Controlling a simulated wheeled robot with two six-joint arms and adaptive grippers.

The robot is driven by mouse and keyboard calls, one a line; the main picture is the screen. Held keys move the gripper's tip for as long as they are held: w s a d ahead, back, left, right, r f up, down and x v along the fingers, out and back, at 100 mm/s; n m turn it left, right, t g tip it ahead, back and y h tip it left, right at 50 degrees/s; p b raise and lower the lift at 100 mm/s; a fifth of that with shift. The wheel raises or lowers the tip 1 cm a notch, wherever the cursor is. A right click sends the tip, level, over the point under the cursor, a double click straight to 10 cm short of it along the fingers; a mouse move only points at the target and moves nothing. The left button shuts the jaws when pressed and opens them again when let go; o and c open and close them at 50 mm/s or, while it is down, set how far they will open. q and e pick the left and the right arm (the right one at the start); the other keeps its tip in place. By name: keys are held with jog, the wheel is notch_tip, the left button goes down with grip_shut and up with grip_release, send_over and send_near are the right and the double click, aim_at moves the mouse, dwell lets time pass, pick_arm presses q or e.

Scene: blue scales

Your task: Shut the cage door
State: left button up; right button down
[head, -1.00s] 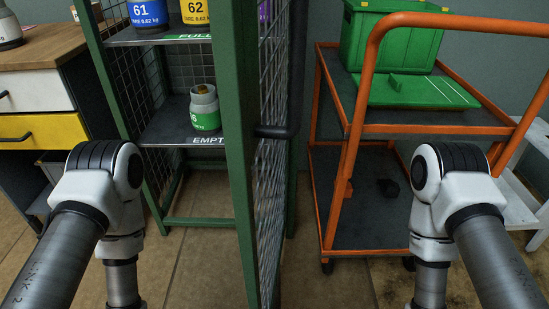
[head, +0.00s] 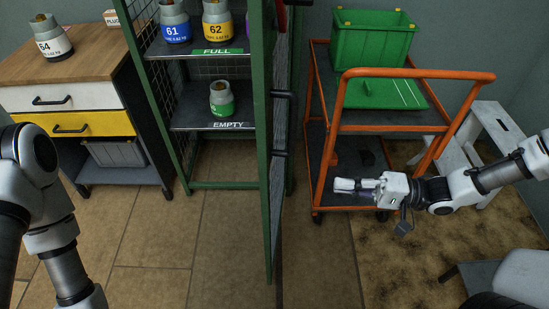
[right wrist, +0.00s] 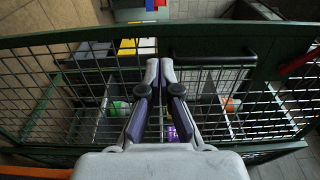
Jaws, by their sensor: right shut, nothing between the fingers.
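The green cage (head: 189,185) has shelves marked FULL and EMPTY, with cylinders on both. Its mesh door (head: 277,200) stands open, swung out towards me and seen nearly edge-on. The black door handle (head: 282,94) is on it, and also shows in the right wrist view (right wrist: 213,59). My right gripper (head: 338,186) is shut and empty, to the right of the door and apart from it in the head view. In the right wrist view its fingers (right wrist: 160,66) point over the door mesh, left of the handle; contact cannot be told. My left gripper is out of view.
An orange cart (head: 375,128) with a green crate (head: 372,42) stands right of the door, behind my right gripper. A white step stool (head: 495,125) is further right. A wooden-topped cabinet (head: 75,55) stands left of the cage. Floor before the cage is clear.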

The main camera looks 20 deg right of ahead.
jog(key=b, duration=0.4)
send_near(268, 179)
jog(key=b+x, duration=0.1)
jog(key=x, duration=0.6)
jog(key=shift+s+a+r+b, duration=0.1)
jog(key=shift+a+r+b, duration=0.15)
jog(key=shift+b, duration=0.15)
jog(key=shift+d, duration=0.1)
